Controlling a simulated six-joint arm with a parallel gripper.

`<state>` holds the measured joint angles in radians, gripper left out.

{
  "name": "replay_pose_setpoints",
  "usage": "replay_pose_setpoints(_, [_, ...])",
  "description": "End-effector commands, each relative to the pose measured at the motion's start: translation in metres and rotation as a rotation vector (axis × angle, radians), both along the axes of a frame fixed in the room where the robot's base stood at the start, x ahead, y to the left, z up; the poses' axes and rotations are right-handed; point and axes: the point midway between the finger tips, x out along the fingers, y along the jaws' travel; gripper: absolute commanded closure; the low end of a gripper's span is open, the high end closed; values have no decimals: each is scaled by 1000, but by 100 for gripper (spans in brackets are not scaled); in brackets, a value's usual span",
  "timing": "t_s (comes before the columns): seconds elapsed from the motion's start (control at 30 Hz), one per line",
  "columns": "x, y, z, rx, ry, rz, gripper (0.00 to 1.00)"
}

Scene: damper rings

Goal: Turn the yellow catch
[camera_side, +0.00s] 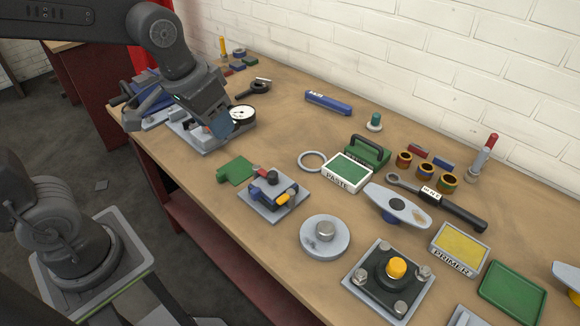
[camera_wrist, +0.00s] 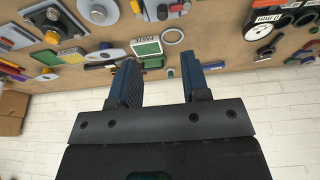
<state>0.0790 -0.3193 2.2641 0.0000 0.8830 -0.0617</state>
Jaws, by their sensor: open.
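Several yellow parts show, and I cannot tell for sure which is the catch. In the side view a small yellow piece (camera_side: 282,199) sits beside a blue clamp on a grey plate (camera_side: 266,208). A yellow knob (camera_side: 396,267) stands on a black block bolted to another grey plate (camera_side: 361,279); it also shows in the wrist view (camera_wrist: 52,37). Another yellow part (camera_side: 574,298) is cut off at the right edge. My gripper (camera_side: 222,124) is at the back left beside a dial gauge (camera_side: 242,114), away from these yellow parts. In the wrist view its blue fingers are apart and empty (camera_wrist: 161,68).
A green-topped PASTE box (camera_side: 347,171), a grey lever plate (camera_side: 398,207), a round grey disc (camera_side: 326,238), a yellow-topped PRIMER box (camera_side: 459,248) and a green tray (camera_side: 512,293) crowd the right half. Bare wood lies left of the ring (camera_side: 312,161). A white brick wall (camera_side: 450,60) closes the back.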

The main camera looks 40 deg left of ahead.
Motion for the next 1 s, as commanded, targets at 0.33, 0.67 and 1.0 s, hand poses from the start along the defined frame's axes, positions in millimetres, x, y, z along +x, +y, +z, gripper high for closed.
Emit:
replay_pose_setpoints(0.33, [87,-42,-79,11,212,-23,57])
replay_pose_setpoints(0.67, [117,-66,-139,28,309,-28,57])
replay_pose_setpoints(1.0, [117,-67,-142,29,312,-28,57])
